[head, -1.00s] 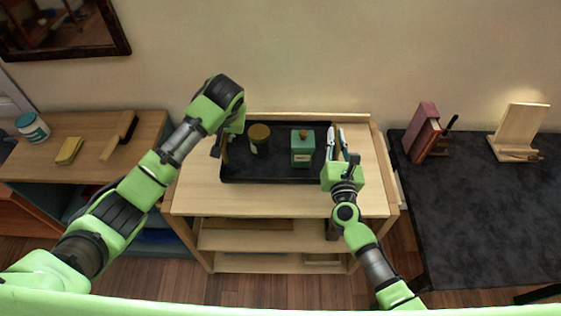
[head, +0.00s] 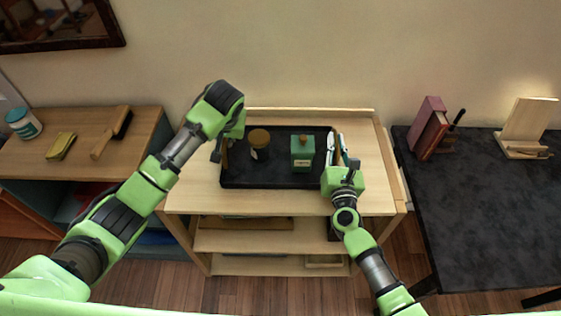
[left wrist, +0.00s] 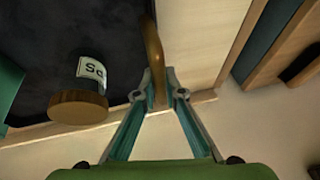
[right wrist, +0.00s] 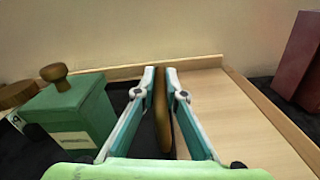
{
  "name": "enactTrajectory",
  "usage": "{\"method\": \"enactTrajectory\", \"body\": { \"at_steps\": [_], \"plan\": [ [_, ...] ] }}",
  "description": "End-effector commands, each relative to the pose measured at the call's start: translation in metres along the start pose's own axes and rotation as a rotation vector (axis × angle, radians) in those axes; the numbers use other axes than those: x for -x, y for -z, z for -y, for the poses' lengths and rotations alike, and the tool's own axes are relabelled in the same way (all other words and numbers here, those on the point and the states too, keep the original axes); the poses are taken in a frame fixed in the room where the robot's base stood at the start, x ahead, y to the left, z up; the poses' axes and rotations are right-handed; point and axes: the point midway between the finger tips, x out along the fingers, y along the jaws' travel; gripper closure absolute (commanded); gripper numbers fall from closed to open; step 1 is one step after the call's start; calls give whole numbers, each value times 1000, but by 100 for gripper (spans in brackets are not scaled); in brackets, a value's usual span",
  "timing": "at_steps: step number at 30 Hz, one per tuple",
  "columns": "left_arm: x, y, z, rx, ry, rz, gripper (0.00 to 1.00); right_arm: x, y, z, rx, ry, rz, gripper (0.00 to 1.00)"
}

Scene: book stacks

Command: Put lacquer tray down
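The black lacquer tray (head: 270,183) is over the light wooden shelf unit's top in the head view. I cannot tell whether it touches that top. A dark jar with a brown lid (head: 259,141) and a green canister with a knob (head: 302,152) stand on it. My left gripper (left wrist: 158,78) is shut on the tray's brown left handle (left wrist: 153,45); the arm mostly hides this in the head view. My right gripper (right wrist: 160,75) is shut on the right handle (right wrist: 161,115). The tray looks level.
The shelf unit's top (head: 368,165) has bare wood right, left and in front of the tray, and a raised back ledge (head: 300,110). A dark table (head: 480,220) with books (head: 428,128) stands right. A wooden cabinet (head: 70,165) with a brush (head: 112,132) stands left.

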Motion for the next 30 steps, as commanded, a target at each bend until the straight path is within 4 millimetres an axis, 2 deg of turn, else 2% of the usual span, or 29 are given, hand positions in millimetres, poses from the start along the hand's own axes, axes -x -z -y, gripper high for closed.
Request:
{"method": "enactTrajectory", "body": {
  "at_steps": [2,14,17,24,30],
  "plan": [
    [1,0,1,1,1,0,74,0,-1,1,0,2,0,73],
    [5,1,0,0,-1,-1,74,0,-1,0,0,1,-1,73],
    [18,2,-1,0,-2,-3,74,0,-1,0,0,0,-1,73],
    [68,2,0,0,-3,-6,74,0,-1,0,0,0,-1,73],
    [104,2,0,0,-2,-3,74,0,-1,0,0,0,-1,73]
  ]
}}
